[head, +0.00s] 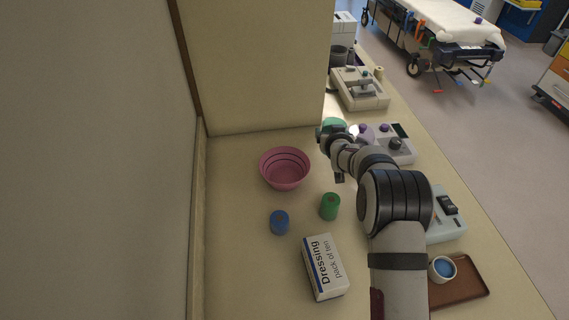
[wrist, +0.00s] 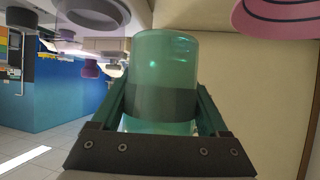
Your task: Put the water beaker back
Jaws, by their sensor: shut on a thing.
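My gripper (head: 333,131) is shut on a green see-through beaker (wrist: 165,62), with one dark green finger on each side of it in the wrist view. The beaker shows in the head view only as a small pale green patch (head: 335,121), mostly hidden by my gripper. I cannot tell from the head view how high it is held. In the wrist view it seems to hold darker liquid in a band. A clear vessel with a purple tint (head: 362,132) stands just right of my gripper.
A pink bowl (head: 285,182), a blue cup (head: 280,222), a green cup (head: 330,206) and a dressing box (head: 325,267) stand left of my arm. A brown tray (head: 470,288) with a white cup (head: 442,269) is at front right. Devices (head: 358,91) line the back, beside a cream wall (head: 255,65).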

